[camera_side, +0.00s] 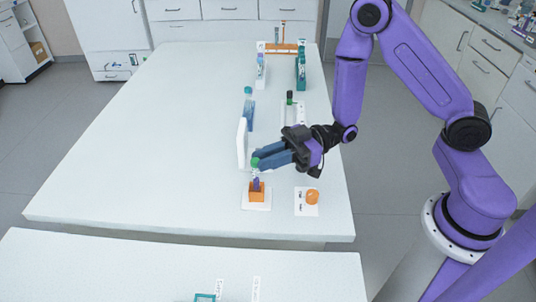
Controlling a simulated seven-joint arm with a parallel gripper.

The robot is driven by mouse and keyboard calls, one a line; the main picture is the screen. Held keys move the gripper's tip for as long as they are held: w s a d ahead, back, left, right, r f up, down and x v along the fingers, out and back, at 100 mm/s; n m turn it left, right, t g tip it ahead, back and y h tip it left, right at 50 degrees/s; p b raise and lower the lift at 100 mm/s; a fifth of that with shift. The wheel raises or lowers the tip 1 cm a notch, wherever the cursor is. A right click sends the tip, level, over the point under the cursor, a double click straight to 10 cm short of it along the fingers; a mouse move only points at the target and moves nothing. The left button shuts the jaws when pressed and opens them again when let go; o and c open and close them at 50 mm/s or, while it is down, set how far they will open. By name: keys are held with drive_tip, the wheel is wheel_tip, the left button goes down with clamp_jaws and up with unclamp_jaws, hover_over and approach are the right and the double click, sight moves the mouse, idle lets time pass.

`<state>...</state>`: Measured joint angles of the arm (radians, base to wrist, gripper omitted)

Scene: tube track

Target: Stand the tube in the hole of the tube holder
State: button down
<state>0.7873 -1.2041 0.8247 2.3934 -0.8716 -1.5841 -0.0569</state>
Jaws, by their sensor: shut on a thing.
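My gripper (259,160) has blue fingers and is shut on a tube (255,173) with a green cap. The tube is close to upright. It is directly over the small orange tube holder (257,195), which sits on a white square near the table's front edge. The tube's lower end meets the top of the holder in the picture. I cannot tell how far, if at all, it is inside the hole.
A white upright panel (242,143) stands just behind and left of the gripper. A blue bottle (248,108) and a dark-capped tube (290,98) stand farther back. An orange round piece (312,197) lies on a white card to the right. The table's left side is clear.

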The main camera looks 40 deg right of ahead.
drive_tip(key=shift+f, duration=0.7)
idle(0.4)
drive_tip(key=c, duration=1)
unclamp_jaws()
drive_tip(key=shift+d, duration=0.1)
drive_tip(key=v, duration=1.7)
drive_tip(key=shift+s, duration=0.15)
